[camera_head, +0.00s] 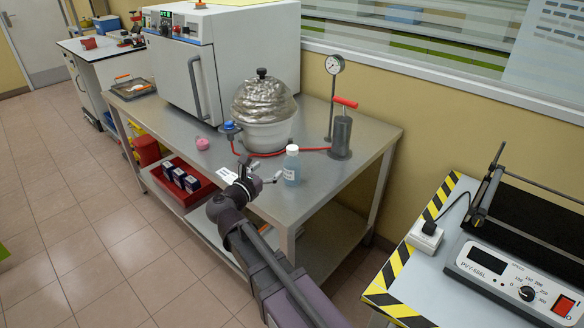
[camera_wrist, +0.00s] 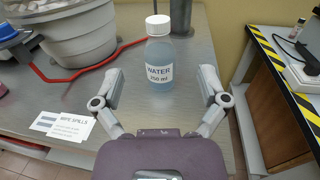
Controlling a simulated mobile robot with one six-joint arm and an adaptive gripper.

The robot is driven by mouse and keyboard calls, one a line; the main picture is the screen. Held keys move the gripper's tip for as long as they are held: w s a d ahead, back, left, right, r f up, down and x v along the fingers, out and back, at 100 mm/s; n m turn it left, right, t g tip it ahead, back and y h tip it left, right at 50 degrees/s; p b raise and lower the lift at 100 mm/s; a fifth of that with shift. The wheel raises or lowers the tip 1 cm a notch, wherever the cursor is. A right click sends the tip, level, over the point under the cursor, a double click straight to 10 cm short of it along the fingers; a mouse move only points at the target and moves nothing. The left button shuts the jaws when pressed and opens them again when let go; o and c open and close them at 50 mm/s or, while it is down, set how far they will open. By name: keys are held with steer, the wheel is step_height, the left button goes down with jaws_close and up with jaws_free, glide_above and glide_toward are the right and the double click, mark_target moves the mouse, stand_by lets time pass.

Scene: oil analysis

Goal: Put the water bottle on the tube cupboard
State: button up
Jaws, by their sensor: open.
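The water bottle (camera_head: 291,168) stands upright on the metal table, near its front right part. It is clear bluish with a white cap, and its "WATER" label shows in the wrist view (camera_wrist: 159,64). My gripper (camera_head: 262,178) is at the table's front edge, just left of the bottle in the head view. In the wrist view my gripper (camera_wrist: 160,82) is open, its two fingers spread to either side of the bottle's lower part. I cannot tell whether the bottle is between the fingertips or just beyond them. I cannot make out a tube cupboard for certain.
A white pot with a foil-like dome (camera_head: 264,106), a red hose (camera_wrist: 75,76), a gauge stand (camera_head: 333,90) and a red-handled pump (camera_head: 342,132) are close by. A large white oven (camera_head: 205,60) stands left. A "WIPE SPILLS" card (camera_wrist: 66,126) lies near the edge. A striped-edge bench (camera_head: 400,275) is right.

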mark_target(289, 152)
steer(key=shift+x, duration=3.95)
steer(key=shift+x, duration=2.6)
steer(key=shift+w+a+f, duration=0.1)
steer(key=shift+a+f, duration=0.05)
steer(key=shift+f, duration=0.05)
jaws_close()
